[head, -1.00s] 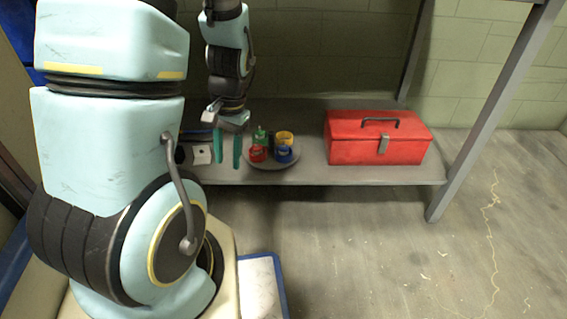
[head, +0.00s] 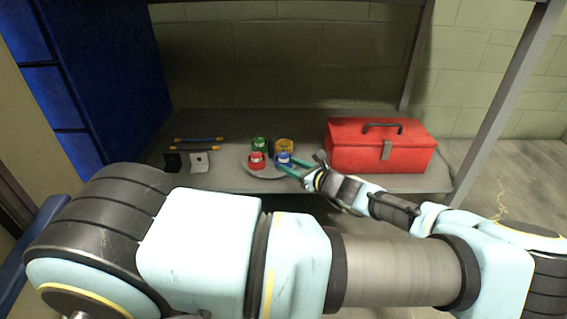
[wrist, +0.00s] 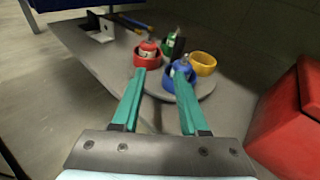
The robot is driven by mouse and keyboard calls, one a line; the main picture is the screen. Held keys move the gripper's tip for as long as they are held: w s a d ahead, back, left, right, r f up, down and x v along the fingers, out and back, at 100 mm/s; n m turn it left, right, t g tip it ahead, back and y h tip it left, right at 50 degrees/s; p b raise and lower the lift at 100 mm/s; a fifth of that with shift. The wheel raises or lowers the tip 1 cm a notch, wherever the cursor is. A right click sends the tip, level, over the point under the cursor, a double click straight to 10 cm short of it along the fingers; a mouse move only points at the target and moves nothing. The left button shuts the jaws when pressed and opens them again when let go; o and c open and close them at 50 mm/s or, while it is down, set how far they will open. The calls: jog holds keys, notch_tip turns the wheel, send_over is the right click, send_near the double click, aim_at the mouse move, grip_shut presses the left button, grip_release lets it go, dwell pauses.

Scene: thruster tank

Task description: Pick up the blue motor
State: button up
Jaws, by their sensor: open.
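The blue motor (head: 283,159) stands upright at the front right of a round grey plate (head: 247,169) on the low shelf. In the wrist view the blue motor (wrist: 182,74) has a blue lower part and a grey top. My gripper (head: 286,163) has teal fingers and is open, reaching in from the right in the head view. In the wrist view my gripper (wrist: 159,78) has its right fingertip close to or against the blue motor, and its left fingertip below the red motor (wrist: 148,52). Whether the finger touches is unclear. Nothing is held.
Red (head: 256,160) and green (head: 260,146) motors and a yellow ring-like cup (head: 285,146) share the plate. A red toolbox (head: 350,155) stands close on the right. Black and white brackets (head: 199,161) and thin rods (head: 197,148) lie to the left.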

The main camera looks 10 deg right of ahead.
aim_at(284, 151)
jog(key=d+m, duration=0.1)
jog(key=d+t+h, duration=0.1)
jog(key=d, duration=0.1)
jog(key=shift+d+r+m+t, duration=0.2)
jog(key=shift+m+t, duration=0.1)
jog(key=shift+m, duration=0.1)
jog(key=b+x, duration=0.2)
jog(key=x, duration=0.2)
jog(key=shift+w+f, duration=0.1)
jog(key=shift+w, duration=0.2)
jog(key=shift+b+x, duration=1.15)
jog(key=shift+x, duration=1.85)
jog(key=shift+c, duration=0.3)
grip_shut()
